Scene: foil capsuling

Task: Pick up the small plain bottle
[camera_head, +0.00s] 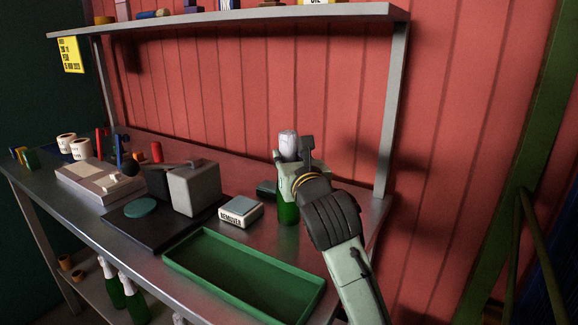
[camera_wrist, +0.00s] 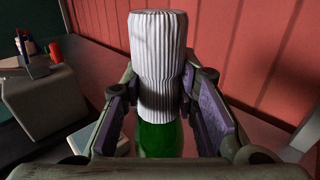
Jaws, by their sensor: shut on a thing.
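A green bottle (camera_head: 288,209) with a white pleated cover on its top stands upright at the right end of the metal table. My gripper (camera_head: 296,172) is shut around its upper part, and the white top sticks up above the fingers. In the wrist view the white pleated top (camera_wrist: 158,60) of the bottle stands between the two finger pads of my gripper (camera_wrist: 165,105), with green glass (camera_wrist: 160,138) below. The fingers hide the middle of the bottle in the head view. I cannot tell whether its base touches the table.
A green tray (camera_head: 245,280) lies at the table's front, left of my arm. A box labelled REMOVER (camera_head: 240,212) and a grey block machine (camera_head: 195,190) stand left of the bottle. A shelf post (camera_head: 390,120) rises behind on the right. More bottles (camera_head: 134,300) stand on the lower shelf.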

